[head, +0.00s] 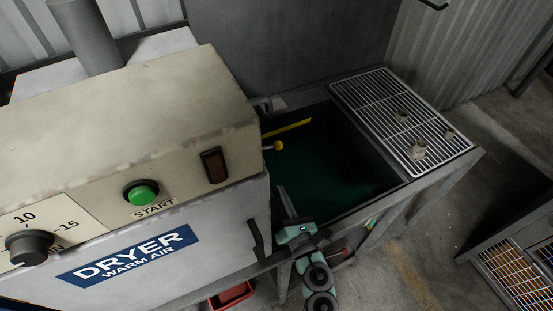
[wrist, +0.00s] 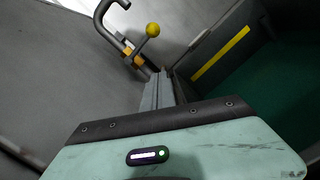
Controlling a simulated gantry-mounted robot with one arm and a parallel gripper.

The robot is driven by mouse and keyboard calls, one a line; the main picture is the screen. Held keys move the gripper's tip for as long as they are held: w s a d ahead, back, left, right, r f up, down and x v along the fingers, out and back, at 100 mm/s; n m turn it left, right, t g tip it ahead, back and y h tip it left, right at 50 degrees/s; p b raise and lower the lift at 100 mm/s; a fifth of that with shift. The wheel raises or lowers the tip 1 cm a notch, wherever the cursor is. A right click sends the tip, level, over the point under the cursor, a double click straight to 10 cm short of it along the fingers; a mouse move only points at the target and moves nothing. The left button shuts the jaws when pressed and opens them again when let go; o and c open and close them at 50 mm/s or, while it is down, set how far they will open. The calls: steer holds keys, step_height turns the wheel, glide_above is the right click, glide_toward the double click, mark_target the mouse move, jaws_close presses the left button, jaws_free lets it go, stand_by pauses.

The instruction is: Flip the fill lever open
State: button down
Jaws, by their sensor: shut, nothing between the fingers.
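The fill lever (wrist: 152,30) has a yellow ball knob on a thin rod in the wrist view. The rod runs down to an orange fitting on a grey hooked pipe (wrist: 105,12). In the head view the lever's yellow knob (head: 278,145) shows at the left edge of the tank, beside the dryer. My gripper (head: 283,190) is over the tank's near left side, below the knob in the picture. Its shut, empty fingers also show in the wrist view (wrist: 161,78), pointing toward the lever and apart from the knob. The dryer hides part of the lever in the head view.
The dark tank (head: 398,188) with a green bottom has a yellow stripe on its inner wall. A wire grate (head: 372,92) with several small metal parts lies to its right. The dryer (head: 150,120) stands close on the left. The space above the tank is open.

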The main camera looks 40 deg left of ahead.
mark_target(265, 149)
steer(key=w+a+r+p, duration=0.1)
steer(key=w+a+r, duration=0.3)
steer(key=w+a, duration=0.1)
steer(key=shift+w+a, duration=0.2)
steer(key=shift+a, duration=0.7)
steer(key=shift+w+b, duration=0.15)
steer(key=shift+b, duration=0.25)
steer(key=shift+n+b, duration=0.3)
